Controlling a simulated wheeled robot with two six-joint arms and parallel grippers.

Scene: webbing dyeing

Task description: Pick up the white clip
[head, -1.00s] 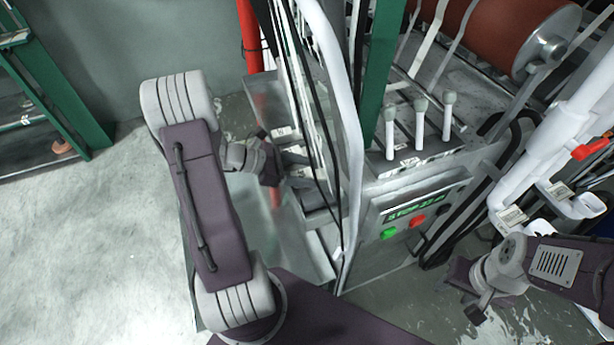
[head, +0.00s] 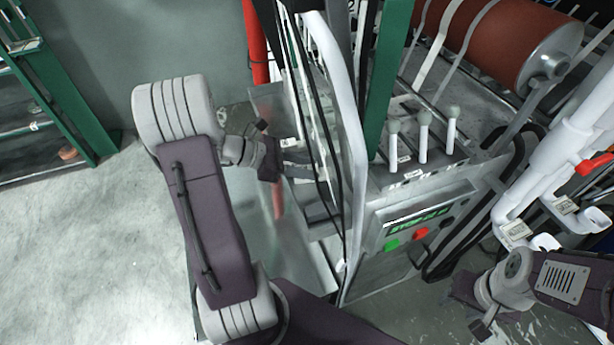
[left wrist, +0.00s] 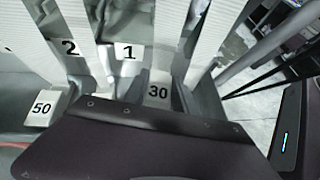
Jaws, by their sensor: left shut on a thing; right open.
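My left gripper (head: 278,164) is at the left side of the machine, by the white webbing strips. In the left wrist view, the dark gripper body (left wrist: 150,140) fills the lower part. White numbered pieces show just beyond it: "30" (left wrist: 158,92), "1" (left wrist: 129,53), "2" (left wrist: 69,47) and "50" (left wrist: 41,108). I cannot tell which of these is the white clip. My right gripper (head: 474,308) is open at the lower right, away from the machine front.
The control panel (head: 420,222) with green and red buttons is right of my left arm. A white pipe (head: 345,100) and green post (head: 385,80) stand close to the left gripper. A red roller (head: 500,40) is at the back. White pipes (head: 550,160) stand above my right gripper.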

